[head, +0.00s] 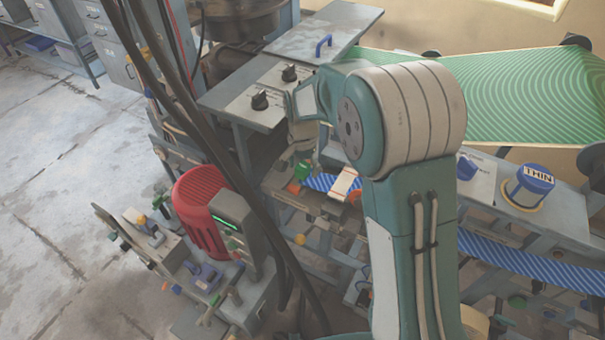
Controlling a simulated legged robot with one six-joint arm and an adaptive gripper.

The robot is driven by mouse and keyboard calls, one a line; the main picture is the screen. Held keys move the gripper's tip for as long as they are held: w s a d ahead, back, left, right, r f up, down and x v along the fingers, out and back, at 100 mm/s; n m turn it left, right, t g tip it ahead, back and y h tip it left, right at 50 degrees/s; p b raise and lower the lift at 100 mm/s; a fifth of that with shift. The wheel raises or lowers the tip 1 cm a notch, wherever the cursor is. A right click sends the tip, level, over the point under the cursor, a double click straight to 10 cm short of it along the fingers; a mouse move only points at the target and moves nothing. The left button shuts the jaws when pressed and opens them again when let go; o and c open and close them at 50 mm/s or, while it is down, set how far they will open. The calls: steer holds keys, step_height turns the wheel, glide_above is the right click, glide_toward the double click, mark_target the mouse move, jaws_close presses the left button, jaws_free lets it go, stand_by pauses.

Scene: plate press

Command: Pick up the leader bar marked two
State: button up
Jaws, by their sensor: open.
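My teal and white arm fills the middle of the head view. My gripper (303,160) hangs at its far end, small and partly hidden, with its jaws open. A pale bar with red edges (345,183) lies across a blue striped strip (320,182), just right of my gripper and partly behind my arm. I cannot read a number on it, so I cannot tell whether it is the leader bar marked two. I see nothing held in my gripper.
A grey panel with black knobs (259,100) stands behind my gripper. A red motor (200,212) is at left. A green patterned sheet (520,95) and a blue-capped container marked THIN (528,188) are at right. Black cables cross at left; the concrete floor (60,190) is open.

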steer(key=shift+c, duration=0.3)
steer(key=shift+a, duration=0.1)
jaws_close()
